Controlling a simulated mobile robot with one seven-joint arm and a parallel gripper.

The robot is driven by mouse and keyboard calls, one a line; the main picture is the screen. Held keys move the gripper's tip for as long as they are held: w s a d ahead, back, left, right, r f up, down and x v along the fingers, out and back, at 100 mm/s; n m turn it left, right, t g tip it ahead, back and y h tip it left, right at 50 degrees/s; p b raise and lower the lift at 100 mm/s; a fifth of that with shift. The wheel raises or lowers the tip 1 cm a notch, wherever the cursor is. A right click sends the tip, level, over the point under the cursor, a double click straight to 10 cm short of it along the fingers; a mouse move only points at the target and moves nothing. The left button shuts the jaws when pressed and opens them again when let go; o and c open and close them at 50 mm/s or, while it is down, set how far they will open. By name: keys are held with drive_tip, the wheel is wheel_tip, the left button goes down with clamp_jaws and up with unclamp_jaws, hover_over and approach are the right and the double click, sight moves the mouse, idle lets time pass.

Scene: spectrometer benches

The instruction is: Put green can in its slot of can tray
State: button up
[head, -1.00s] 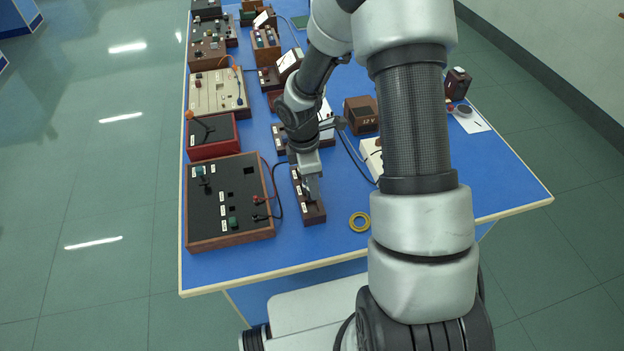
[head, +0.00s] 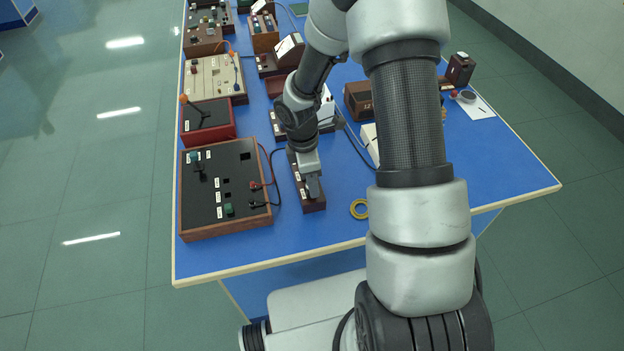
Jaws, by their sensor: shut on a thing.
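My gripper (head: 314,193) points down at the near end of a narrow dark wooden tray (head: 318,207) with white labels, which I take for the can tray. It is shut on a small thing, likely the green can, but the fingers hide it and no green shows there. Whether it touches the tray, I cannot tell. The tray's slots are mostly hidden by my gripper. Two other green pieces, one at the far left (head: 194,156) and one near the front (head: 229,208), sit on a black panel left of the tray.
The black panel (head: 200,215) has square holes and red and black leads close to the tray. A red box (head: 208,136) and other instruments stand farther back. The blue table's front strip (head: 270,242) is clear.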

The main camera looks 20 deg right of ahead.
drive_tip(key=shift+f, duration=0.25)
drive_tip(key=o, duration=1.1)
drive_tip(key=shift+r, duration=0.1)
wheel_tip(320, 180, up, 17)
drive_tip(key=a+p, duration=0.1)
drive_tip(key=a, duration=0.1)
drive_tip(key=shift+p, duration=0.3)
drive_tip(key=shift+w, duration=0.1)
